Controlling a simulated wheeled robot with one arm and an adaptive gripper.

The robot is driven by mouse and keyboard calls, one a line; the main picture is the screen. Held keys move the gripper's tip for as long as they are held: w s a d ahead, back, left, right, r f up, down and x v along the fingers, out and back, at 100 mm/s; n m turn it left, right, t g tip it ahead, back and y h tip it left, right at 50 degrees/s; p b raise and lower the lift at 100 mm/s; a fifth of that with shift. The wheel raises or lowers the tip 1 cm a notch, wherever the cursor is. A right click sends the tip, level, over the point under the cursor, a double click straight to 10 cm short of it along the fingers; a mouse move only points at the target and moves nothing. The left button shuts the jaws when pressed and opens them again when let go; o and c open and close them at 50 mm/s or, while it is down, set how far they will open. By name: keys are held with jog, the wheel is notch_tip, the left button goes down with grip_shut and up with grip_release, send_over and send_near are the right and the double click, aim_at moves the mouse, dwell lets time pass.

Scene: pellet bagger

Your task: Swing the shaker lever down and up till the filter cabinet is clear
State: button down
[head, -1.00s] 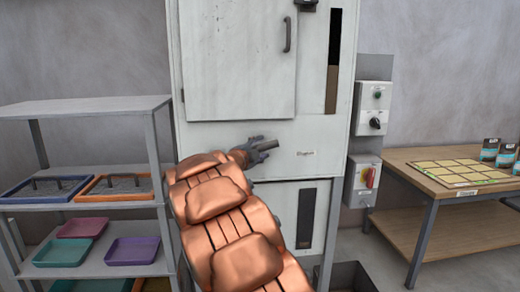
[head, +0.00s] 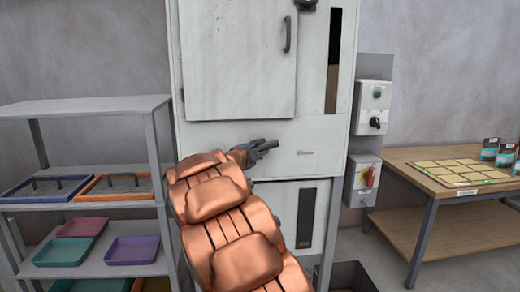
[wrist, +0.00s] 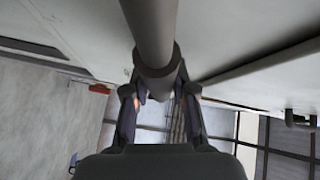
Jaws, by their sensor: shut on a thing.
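The filter cabinet (head: 235,135) is a tall pale grey box with a closed upper door (head: 240,60). The shaker lever (head: 266,146) is a short dark bar on the panel below that door; in the wrist view it is a thick grey bar (wrist: 152,30). My gripper (head: 250,153) is at the lever; in the wrist view its fingers (wrist: 158,92) are closed around the bar's end. A tall dark window (head: 333,60) right of the door shows a dim brownish lower part. My arm hides part of the lower cabinet.
A grey shelf (head: 85,104) with coloured trays stands close on the left. Control boxes (head: 372,107) with knobs are on the right. A wooden table (head: 440,170) is farther right, and a dark bin (head: 352,275) is on the floor below.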

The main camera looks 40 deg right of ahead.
jog(key=shift+f, duration=0.15)
jog(key=shift+s+d+f+m+y+b, duration=0.1)
jog(key=shift+f+m+y+b, duration=0.4)
jog(key=shift+f, duration=0.75)
jog(key=shift+d+f+m+y+b, duration=0.1)
jog(key=shift+f+m+y+b, duration=0.2)
jog(key=shift+f+m+y, duration=0.7)
jog(key=shift+w+a+f+m+y+b, duration=0.15)
jog(key=shift+f+m+y, duration=0.2)
jog(key=shift+f, duration=0.55)
jog(key=shift+w+a+f+m+y+b, duration=0.15)
jog(key=shift+f+m+y, duration=0.15)
jog(key=shift+f, duration=0.55)
jog(key=shift+a+f+m+y, duration=0.15)
jog(key=shift+f+m+y, duration=0.15)
jog(key=shift+f, duration=0.6)
jog(key=c, duration=0.9)
grip_release()
jog(key=shift+a, duration=0.1)
jog(key=v, duration=1.1)
jog(key=shift+s+a, duration=0.3)
jog(key=shift+a, duration=0.05)
